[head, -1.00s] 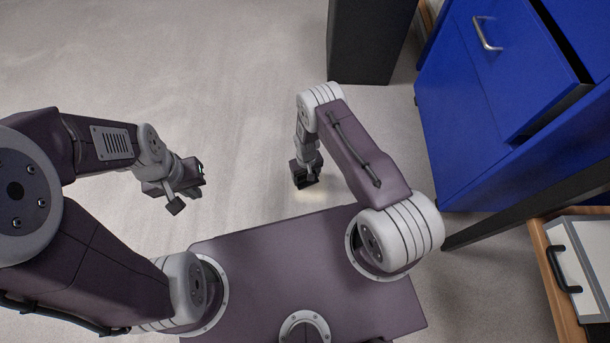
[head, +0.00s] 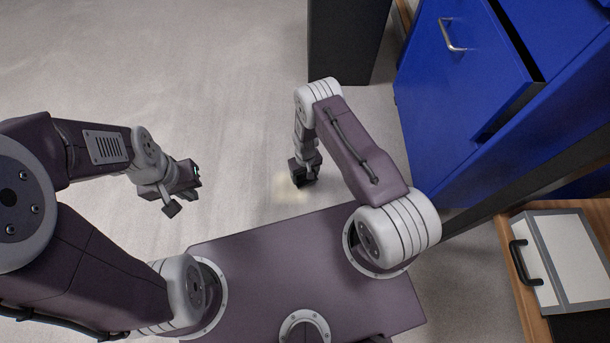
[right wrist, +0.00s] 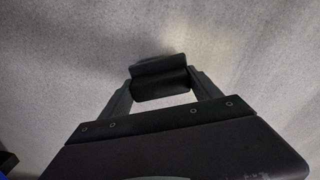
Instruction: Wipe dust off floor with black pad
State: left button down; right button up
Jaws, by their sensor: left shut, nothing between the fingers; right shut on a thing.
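A faint pale-yellow dust patch (head: 284,187) lies on the grey floor in the head view, just left of my right gripper (head: 306,183). The right gripper points down low over the floor and is shut on the black pad (right wrist: 160,78). In the right wrist view the pad sits between the two fingers, with grey floor behind it. I cannot tell whether the pad touches the floor. In the head view the pad is mostly hidden by the gripper. My left gripper (head: 196,174) is shut and empty, above the floor on the left.
A blue drawer cabinet (head: 450,120) stands to the right, with a dark pillar (head: 340,45) at the top. A white case (head: 565,260) lies on a wooden surface (head: 518,285) at lower right. The floor (head: 220,70) at upper left is open.

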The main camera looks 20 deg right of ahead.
jog(key=shift+r+p, duration=2)
jog(key=shift+r, duration=0.75)
jog(key=shift+s, duration=0.1)
